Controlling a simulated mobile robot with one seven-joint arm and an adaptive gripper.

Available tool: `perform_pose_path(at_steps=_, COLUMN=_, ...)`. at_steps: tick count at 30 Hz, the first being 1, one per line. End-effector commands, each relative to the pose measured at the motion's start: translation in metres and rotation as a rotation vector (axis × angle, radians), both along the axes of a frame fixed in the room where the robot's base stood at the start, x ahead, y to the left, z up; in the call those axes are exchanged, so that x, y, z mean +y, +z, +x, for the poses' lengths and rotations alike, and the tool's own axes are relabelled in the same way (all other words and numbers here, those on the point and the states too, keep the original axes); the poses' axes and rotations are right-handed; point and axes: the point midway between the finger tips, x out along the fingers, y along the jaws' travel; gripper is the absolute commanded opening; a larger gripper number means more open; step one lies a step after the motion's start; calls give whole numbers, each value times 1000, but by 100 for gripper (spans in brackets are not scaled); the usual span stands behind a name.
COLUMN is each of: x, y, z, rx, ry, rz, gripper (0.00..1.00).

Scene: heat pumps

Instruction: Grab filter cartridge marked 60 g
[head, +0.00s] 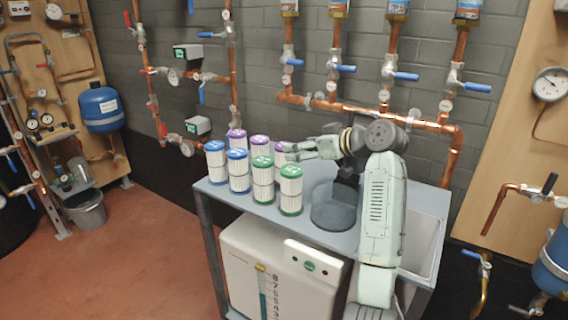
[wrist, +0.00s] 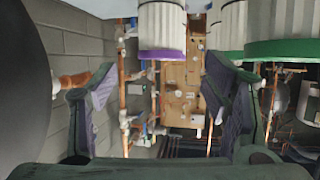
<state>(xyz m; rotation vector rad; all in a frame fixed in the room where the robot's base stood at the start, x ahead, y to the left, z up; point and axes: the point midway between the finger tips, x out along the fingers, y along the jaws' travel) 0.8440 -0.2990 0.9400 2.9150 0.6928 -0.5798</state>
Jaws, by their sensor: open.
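Several white pleated filter cartridges with coloured caps stand in rows on the bench. In the head view these include a purple one (head: 260,150), a blue one (head: 238,174) and a green one (head: 291,192). No weight marking is legible, so I cannot tell which is 60 g. My gripper (head: 293,151) is open and empty at the right end of the purple row, partly covering the rightmost purple cartridge (head: 281,160). In the wrist view, a purple-banded cartridge (wrist: 161,32) shows beyond and between the open fingers (wrist: 158,72). A green-banded one (wrist: 285,28) is at upper right.
A dark grey round container (head: 334,212) stands on the bench (head: 243,203) right of the cartridges, below my arm. A sink basin (head: 428,240) is at the right. Copper pipes with valves (head: 390,116) run along the wall behind. The cartridges stand close together.

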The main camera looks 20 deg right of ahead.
Motion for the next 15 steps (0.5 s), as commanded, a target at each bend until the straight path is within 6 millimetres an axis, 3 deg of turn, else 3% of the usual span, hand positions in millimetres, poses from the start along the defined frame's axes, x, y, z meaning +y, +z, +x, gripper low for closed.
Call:
perform_pose_path(at_steps=5, x=6, y=-6, z=10, rx=2, ry=2, rz=0, gripper=69)
perform_pose_path(at_steps=15, x=29, y=-27, z=57, rx=2, ry=1, rz=1, gripper=69)
